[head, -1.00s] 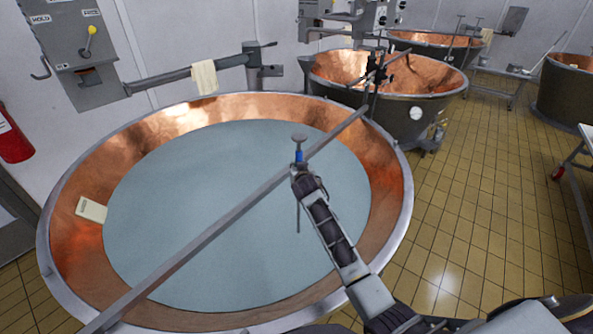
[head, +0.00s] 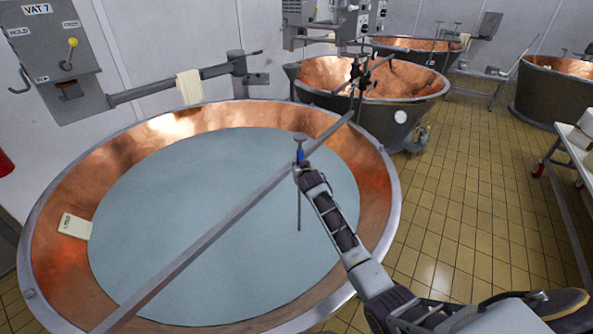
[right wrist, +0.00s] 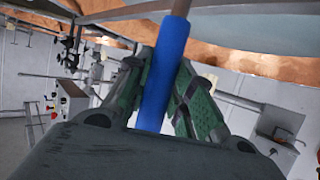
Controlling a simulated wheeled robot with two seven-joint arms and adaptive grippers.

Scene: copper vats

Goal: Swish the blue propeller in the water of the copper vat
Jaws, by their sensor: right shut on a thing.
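The copper vat (head: 62,260) fills the left of the head view and holds flat grey-blue water (head: 190,220). I cannot tell whether the rod's lower end touches the water. My left gripper is not in view.
A long metal bar (head: 200,243) crosses the vat diagonally, close to my right gripper. A pale label card (head: 75,226) is on the left inner wall. A cloth (head: 189,87) hangs on the wall arm.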

